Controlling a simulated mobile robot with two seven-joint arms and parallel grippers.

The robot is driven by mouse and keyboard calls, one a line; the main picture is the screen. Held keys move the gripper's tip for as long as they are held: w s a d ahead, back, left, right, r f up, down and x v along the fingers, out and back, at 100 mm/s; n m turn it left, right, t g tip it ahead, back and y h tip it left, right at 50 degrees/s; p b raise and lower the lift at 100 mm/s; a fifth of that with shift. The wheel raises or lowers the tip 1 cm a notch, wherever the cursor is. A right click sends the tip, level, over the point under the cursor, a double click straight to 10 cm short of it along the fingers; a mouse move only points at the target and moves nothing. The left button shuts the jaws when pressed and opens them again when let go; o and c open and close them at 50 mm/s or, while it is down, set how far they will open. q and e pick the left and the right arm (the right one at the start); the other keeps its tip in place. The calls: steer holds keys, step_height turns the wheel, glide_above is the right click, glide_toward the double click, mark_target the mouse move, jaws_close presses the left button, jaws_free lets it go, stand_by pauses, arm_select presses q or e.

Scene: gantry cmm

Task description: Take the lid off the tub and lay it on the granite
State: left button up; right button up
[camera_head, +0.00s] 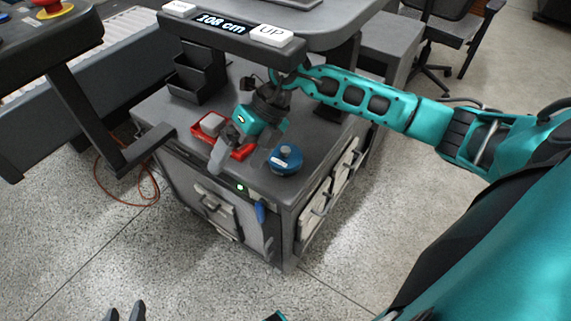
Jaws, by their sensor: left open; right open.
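A round blue-lidded tub (285,159) stands on the grey cabinet top, near its front right corner. The lid is on it and has a dark knob in the middle. My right gripper (222,150) reaches in from the right above the cabinet top. It is open, points down and left, and is left of the tub, apart from it, partly covering a red tray. My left gripper (125,313) is at the bottom left edge, over the floor, with only its dark, open fingertips showing. I cannot tell for sure which surface is the granite.
The red tray (240,153) holds a light grey block (212,123). A dark stepped organiser (196,82) stands behind it. A panel (232,27) reading "108 cm" and "UP" overhangs the back. An orange cable (140,203) lies on the floor. Cabinet top left of the tub is partly clear.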

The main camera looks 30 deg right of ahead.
steer(key=w+d+m+t+h+b, duration=0.1)
steer(key=w+d+h, duration=0.15)
steer(key=d, duration=0.45)
steer(key=w+d+h+b, duration=0.1)
steer(key=d+h, duration=0.3)
steer(key=d, duration=0.3)
glide_above(285, 149)
steer(key=s, duration=0.1)
step_height(285, 149, down, 5)
steer(key=shift+f+b, duration=0.1)
steer(key=shift+b, duration=0.2)
steer(key=shift+w+f+b, duration=0.15)
steer(key=shift+f+b, duration=0.1)
steer(key=shift+f, duration=0.75)
steer(key=shift+w+f+b, duration=0.2)
steer(key=shift+f, duration=0.85)
steer(key=shift+w+f+b, duration=0.15)
steer(key=shift+f+b, duration=0.1)
steer(key=shift+f, duration=0.75)
steer(key=shift+r, duration=0.1)
steer(key=c, duration=0.7)
